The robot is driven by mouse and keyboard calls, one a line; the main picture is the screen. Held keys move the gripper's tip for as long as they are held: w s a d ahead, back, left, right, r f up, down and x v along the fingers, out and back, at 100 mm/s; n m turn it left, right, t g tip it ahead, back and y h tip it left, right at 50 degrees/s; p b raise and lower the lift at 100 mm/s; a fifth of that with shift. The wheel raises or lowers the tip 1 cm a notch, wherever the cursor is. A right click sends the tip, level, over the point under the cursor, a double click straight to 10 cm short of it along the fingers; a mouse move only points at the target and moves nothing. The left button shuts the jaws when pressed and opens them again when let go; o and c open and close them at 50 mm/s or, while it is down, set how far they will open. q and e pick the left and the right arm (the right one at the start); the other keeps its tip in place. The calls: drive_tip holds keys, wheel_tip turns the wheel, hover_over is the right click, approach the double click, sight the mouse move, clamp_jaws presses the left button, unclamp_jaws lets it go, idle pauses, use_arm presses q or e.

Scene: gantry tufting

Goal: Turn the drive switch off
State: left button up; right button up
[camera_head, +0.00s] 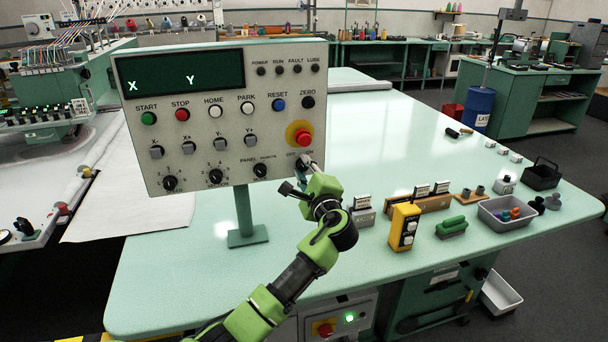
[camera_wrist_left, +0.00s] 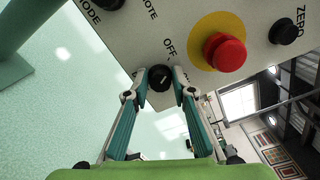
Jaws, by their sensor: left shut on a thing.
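The drive switch (camera_wrist_left: 160,77) is a small black knob on the lower right of the grey control panel, beside the OFF lettering. A short white mark shows on the knob; I cannot tell for sure which label it faces. In the head view the knob is largely hidden behind my left gripper (camera_head: 305,168). In the left wrist view my left gripper (camera_wrist_left: 160,88) has its two fingers around the knob, shut on it. My right gripper is in neither view.
The red emergency button (camera_head: 304,138) on its yellow ring sits just above the switch. The control panel (camera_head: 140,110) stands on a green post. A yellow box (camera_head: 404,227), a label block (camera_head: 362,212) and a grey bin (camera_head: 507,226) stand right of my arm. The table's middle is clear.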

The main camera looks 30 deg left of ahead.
use_arm(q)
drive_tip(key=shift+n, duration=0.6)
drive_tip(key=o, duration=1.1)
drive_tip(key=v, duration=1.2)
drive_tip(key=shift+f, duration=0.1)
